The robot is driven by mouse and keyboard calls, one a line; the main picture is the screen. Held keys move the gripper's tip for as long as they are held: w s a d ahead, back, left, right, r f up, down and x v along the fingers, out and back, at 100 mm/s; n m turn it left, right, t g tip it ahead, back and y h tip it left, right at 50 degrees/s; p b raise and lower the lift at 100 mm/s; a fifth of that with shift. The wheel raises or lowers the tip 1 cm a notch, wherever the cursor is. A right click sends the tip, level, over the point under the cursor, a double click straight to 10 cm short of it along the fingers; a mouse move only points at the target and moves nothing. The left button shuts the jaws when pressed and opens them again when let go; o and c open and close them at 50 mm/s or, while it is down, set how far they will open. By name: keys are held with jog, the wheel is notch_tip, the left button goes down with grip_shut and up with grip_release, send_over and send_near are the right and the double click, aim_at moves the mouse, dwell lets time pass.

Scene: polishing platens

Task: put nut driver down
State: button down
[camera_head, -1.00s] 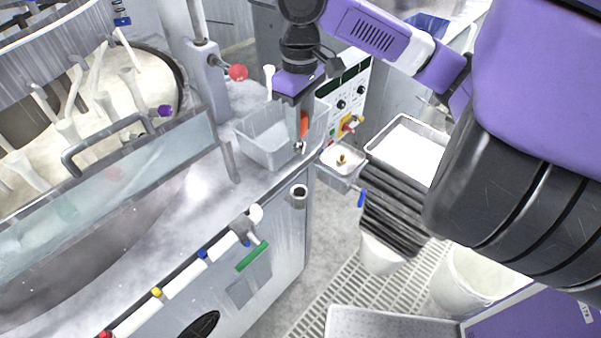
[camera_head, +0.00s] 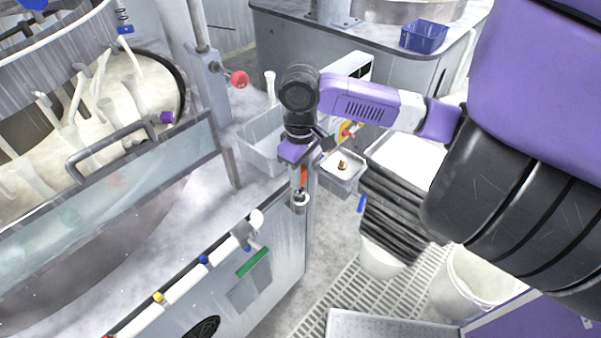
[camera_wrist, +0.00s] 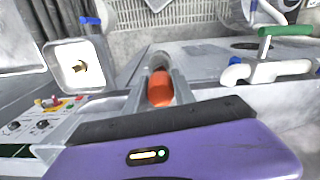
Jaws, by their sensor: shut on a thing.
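The nut driver has an orange handle (camera_head: 304,174), which also shows in the wrist view (camera_wrist: 160,90). My gripper (camera_head: 299,186) is shut on this handle, with one finger on each side of it. It points down at the front edge of the machine. A small round grey holder (camera_head: 299,204) on the machine's front edge is directly below the fingertips. The driver's lower end is hidden, so I cannot tell how deep it sits in the holder.
A clear plastic bin (camera_head: 258,140) stands on the ledge behind my gripper. A small white tray (camera_head: 342,166) with a brass part is to the right. A hose with a green handle (camera_head: 253,262) runs along the machine front. White buckets (camera_head: 470,280) stand on the floor.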

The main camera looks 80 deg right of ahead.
jog(key=shift+f+b, duration=0.3)
jog(key=shift+f, duration=0.05)
jog(key=shift+f, duration=0.25)
jog(key=c, duration=1)
grip_release()
jog(key=shift+c, duration=0.2)
jog(key=shift+r, duration=0.15)
notch_tip(320, 180, up, 13)
jog(key=shift+b, duration=0.35)
